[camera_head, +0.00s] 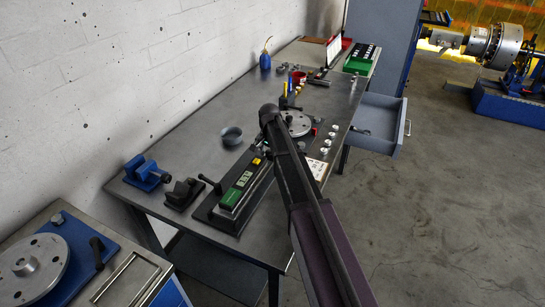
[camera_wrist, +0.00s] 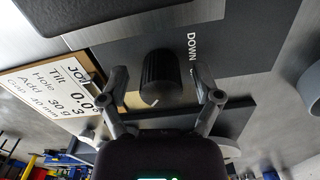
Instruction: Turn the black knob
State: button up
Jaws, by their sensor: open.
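The black knob (camera_wrist: 161,78) is a ridged cylinder on a dark panel (camera_wrist: 225,45) in the wrist view. The word "DOWN" is printed to its right. My gripper (camera_wrist: 163,86) is open, with one finger on each side of the knob and a visible gap on both sides. Whether the fingertips reach down to the knob's height I cannot tell. A white label (camera_wrist: 78,88) reading "Tilt 0.0°" and "Add 30 g" lies to the left. In the head view my arm covers this area, and I cannot make out the knob.
In the head view, a round metal rotor disc (camera_head: 297,124) is just right of my arm's end. An open drawer (camera_head: 379,126) juts out at right.

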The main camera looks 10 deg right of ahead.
grip_shut()
jog(key=shift+d, duration=0.25)
jog(key=shift+s+a, duration=0.1)
jog(key=shift+a, duration=0.2)
dwell(1.0)
grip_release()
jog(key=shift+s, duration=0.1)
